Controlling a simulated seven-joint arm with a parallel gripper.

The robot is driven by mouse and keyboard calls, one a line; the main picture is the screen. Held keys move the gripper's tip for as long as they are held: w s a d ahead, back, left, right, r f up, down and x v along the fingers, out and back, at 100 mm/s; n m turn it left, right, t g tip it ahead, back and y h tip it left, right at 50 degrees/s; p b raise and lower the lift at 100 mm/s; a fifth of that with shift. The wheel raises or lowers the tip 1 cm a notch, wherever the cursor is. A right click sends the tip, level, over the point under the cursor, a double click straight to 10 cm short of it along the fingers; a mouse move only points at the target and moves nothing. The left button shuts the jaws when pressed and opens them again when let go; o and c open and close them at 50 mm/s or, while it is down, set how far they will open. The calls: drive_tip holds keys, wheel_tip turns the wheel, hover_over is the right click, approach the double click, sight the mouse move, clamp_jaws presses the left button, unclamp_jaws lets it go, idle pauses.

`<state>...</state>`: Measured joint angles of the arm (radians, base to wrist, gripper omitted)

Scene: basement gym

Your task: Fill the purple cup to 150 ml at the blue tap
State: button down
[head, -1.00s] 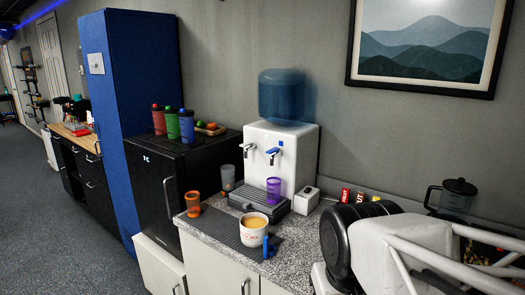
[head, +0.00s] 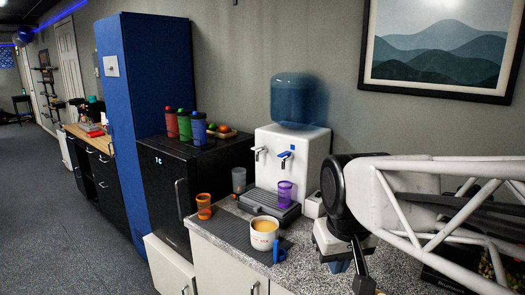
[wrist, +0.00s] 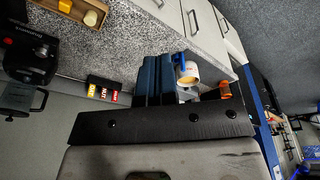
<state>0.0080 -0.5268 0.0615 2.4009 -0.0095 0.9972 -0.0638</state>
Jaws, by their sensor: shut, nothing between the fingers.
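The translucent purple cup (head: 285,193) stands upright on the drip tray (head: 268,212) of the white water dispenser (head: 300,150). The blue tap (head: 285,156) is directly above it in the picture, and no stream shows. I cannot make out a water level in the cup. In the wrist view my gripper (wrist: 160,62) has its blue fingers together with nothing held. In the head view my arm end is at the lower right, in front of the counter and apart from the cup. I cannot make out the cup in the wrist view.
A white mug of tan drink (head: 264,235) and a blue object (head: 278,252) are at the counter front. An orange cup (head: 204,206) and a grey cup (head: 239,180) stand left of the dispenser. A white box (head: 313,205) sits right of it. A black coffee machine (wrist: 33,58) shows too.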

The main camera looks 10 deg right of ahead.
drive_tip(key=w+r+n, duration=0.1)
drive_tip(key=w+r, duration=0.4)
drive_tip(key=w, duration=0.3)
drive_tip(key=w+r+n, duration=0.1)
drive_tip(key=w+r, duration=0.3)
drive_tip(key=w, duration=0.3)
wheel_tip(320, 180, up, 6)
drive_tip(key=n+g, duration=0.2)
drive_tip(key=n, duration=0.4)
hover_over(281, 155)
drive_tip(key=shift+w+d+r, duration=0.1)
drive_tip(key=shift+w, duration=0.05)
wheel_tip(281, 155, down, 14)
idle(0.4)
